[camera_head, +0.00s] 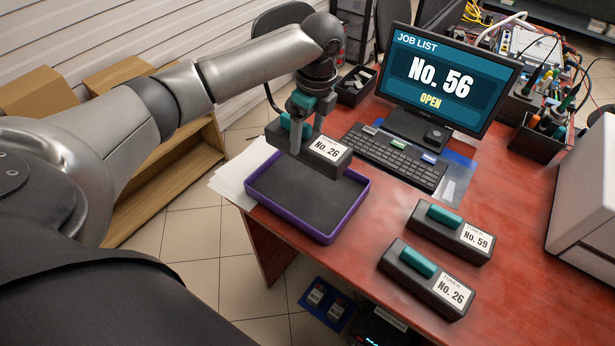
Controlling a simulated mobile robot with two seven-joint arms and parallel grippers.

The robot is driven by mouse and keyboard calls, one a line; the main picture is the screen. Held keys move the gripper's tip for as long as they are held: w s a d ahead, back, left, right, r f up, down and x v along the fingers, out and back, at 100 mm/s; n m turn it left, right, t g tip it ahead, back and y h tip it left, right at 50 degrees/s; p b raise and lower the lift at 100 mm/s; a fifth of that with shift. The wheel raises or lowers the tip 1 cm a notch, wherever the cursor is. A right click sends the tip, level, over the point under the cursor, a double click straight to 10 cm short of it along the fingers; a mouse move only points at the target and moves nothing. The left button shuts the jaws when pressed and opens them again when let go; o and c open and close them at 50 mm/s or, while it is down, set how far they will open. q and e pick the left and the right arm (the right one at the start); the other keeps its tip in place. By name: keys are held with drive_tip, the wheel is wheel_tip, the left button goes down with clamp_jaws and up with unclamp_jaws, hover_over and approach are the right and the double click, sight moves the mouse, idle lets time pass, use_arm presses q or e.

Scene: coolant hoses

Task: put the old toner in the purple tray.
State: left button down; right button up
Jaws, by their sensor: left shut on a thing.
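My left gripper (297,128) is shut on the teal handle of a dark toner cartridge (335,162) with a white "No. 26" label. It holds this toner over the back part of the purple tray (312,236). The toner appears to be above the tray floor; the exact gap cannot be told. The visible dark floor of the tray is empty. Two similar toners lie on the red desk to the right of the tray: one labelled "No. 59" (469,254) and another labelled "No. 26" (408,275). My right gripper is not in view.
A monitor (440,80) reads "JOB LIST No. 56 OPEN". A keyboard (395,158) lies behind the tray. White papers (233,187) stick out at the tray's left. A white machine (590,200) stands at the right. Bare desk (510,190) lies between it and the toners.

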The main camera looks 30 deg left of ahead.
use_arm(q)
wheel_tip(320, 180, down, 13)
drive_tip(key=b, duration=0.2)
drive_tip(key=shift+b, duration=0.4)
drive_tip(key=shift+c, duration=1.4)
unclamp_jaws()
drive_tip(key=shift+f, duration=0.2)
drive_tip(key=shift+o, duration=1.4)
drive_tip(key=shift+r, duration=0.1)
drive_tip(key=r+p, duration=0.1)
drive_tip(key=r, duration=0.3)
drive_tip(key=d+r+p, duration=0.1)
drive_tip(key=r, duration=0.3)
drive_tip(key=r+p, duration=0.1)
drive_tip(key=r, duration=0.3)
drive_tip(key=shift+d, duration=0.25)
